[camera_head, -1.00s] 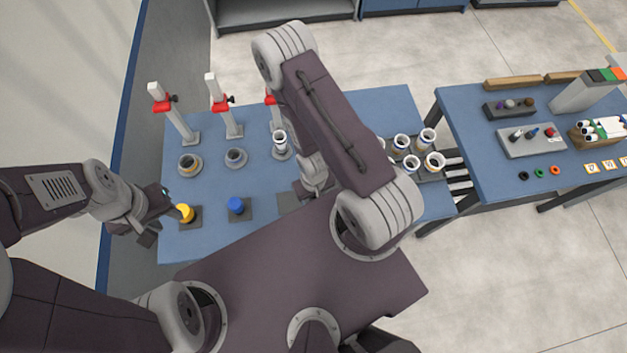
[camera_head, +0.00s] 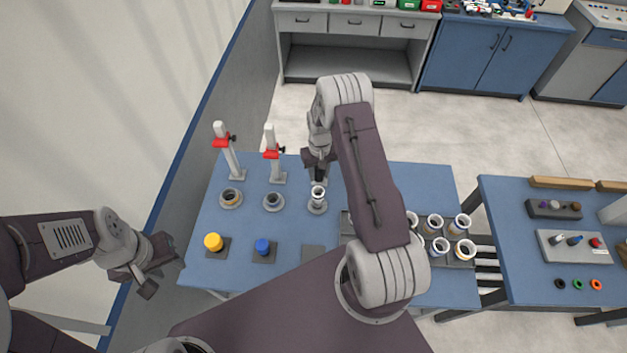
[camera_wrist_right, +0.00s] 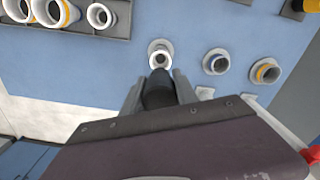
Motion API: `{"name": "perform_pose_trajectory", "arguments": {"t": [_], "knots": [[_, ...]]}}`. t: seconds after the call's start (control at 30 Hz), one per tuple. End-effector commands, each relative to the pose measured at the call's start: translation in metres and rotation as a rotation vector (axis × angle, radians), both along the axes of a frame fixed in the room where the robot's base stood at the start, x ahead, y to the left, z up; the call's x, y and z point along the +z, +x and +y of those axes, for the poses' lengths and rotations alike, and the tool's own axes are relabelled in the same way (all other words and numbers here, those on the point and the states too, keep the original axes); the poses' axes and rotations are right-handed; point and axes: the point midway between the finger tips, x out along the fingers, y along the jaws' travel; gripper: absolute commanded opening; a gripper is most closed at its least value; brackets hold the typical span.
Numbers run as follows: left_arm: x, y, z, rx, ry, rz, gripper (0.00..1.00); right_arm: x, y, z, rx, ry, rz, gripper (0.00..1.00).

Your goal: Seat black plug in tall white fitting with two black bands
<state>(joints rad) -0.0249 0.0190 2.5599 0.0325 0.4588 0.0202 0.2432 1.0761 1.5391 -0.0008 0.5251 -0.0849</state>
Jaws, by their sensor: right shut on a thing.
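The black plug (camera_head: 320,174) is in my right gripper (camera_head: 319,168), just above the tall white fitting (camera_head: 318,194). In the right wrist view, the fingers (camera_wrist_right: 160,88) are shut on the black plug (camera_wrist_right: 158,92). The fitting's white, open rim (camera_wrist_right: 160,50) shows just beyond the plug's end, which overlaps its near edge in the picture. I cannot tell whether they touch. The fitting stands upright on a grey base; its black bands are barely visible. My left gripper (camera_head: 158,275) is open and empty, off the table's left front edge.
A yellow plug (camera_head: 213,242) and a blue plug (camera_head: 262,246) stand on dark pads, beside an empty pad (camera_head: 312,252). Two other fittings (camera_head: 231,198) (camera_head: 273,201) stand left of the tall one. Posts with red clamps (camera_head: 228,150) rise behind. A rack of white fittings (camera_head: 460,263) is right.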

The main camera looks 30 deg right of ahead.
Motion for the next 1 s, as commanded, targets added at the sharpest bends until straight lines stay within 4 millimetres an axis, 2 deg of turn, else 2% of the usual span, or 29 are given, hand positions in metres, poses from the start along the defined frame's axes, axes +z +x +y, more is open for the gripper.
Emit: {"name": "perform_pose_trajectory", "arguments": {"t": [0.27, 0.73, 1.0], "knots": [[-0.01, 0.0, 0.0, 0.0, 0.0, 0.0, 0.36, -0.013, 0.0, 0.001, 0.001, 0.0, 0.0, 0.0], [-0.05, 0.0, 0.0, 0.0, 0.0, 0.0, 0.36, -0.068, 0.0, 0.001, 0.001, 0.0, -0.001, 0.0], [-0.053, 0.0, 0.0, 0.0, 0.0, 0.0, 0.36, -0.073, 0.0, 0.001, 0.001, 0.0, -0.001, 0.0]]}}
